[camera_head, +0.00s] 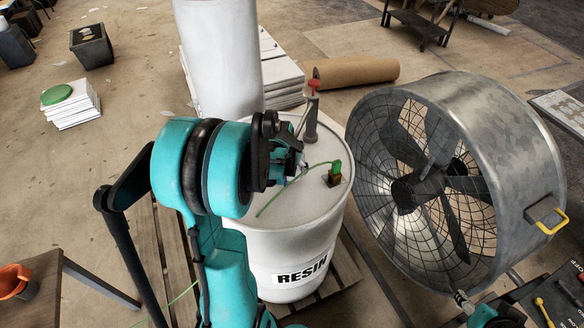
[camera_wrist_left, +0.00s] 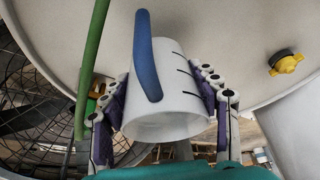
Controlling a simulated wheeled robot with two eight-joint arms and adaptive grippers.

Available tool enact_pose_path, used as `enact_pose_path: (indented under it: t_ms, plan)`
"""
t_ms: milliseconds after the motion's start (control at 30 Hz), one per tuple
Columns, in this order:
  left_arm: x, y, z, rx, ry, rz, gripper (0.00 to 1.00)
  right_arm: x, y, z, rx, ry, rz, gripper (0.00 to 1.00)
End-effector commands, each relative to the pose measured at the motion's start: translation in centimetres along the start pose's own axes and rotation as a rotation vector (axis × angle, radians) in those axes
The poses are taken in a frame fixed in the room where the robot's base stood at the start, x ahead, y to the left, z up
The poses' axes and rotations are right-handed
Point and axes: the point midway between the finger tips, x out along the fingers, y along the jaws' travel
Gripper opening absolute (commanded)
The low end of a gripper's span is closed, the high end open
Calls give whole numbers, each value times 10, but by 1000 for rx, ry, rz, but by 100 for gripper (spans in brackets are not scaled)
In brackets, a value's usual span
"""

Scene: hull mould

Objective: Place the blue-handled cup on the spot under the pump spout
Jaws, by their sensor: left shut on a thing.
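The cup (camera_wrist_left: 165,95) is white with black marks and a blue handle (camera_wrist_left: 146,55), in the left wrist view. My left gripper (camera_head: 290,165) is shut on it, with purple pads on both sides. In the head view the gripper is over the top of the white resin drum (camera_head: 300,240), and the cup is mostly hidden by it. A grey pump-like post (camera_head: 311,122) with a red top stands at the back of the lid. I cannot make out its spout or the spot under it.
A large metal fan (camera_head: 480,160) stands close on the right. A white cylinder (camera_head: 222,60) and a cardboard roll (camera_head: 355,71) are behind. Tools lie at the lower right.

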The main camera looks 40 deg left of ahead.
Motion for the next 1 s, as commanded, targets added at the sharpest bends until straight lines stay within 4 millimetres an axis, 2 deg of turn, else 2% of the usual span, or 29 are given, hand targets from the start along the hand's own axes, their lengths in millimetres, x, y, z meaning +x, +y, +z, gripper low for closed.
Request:
enact_pose_path:
  t_ms: [800, 833, 900, 1000]
  plan:
    - [15, 0, 7, 0, 0, 0, 32, 11, 0, 8, 0, 0, 0, 58]
    - [15, 0, 7, 0, 0, 0, 66, 11, 0, 8, 0, 0, 0, 58]
    - [15, 0, 7, 0, 0, 0, 82, 11, 0, 8, 0, 0, 0, 58]
    - [15, 0, 6, 0, 1, 0, 82, 11, 0, 8, 0, 0, 0, 58]
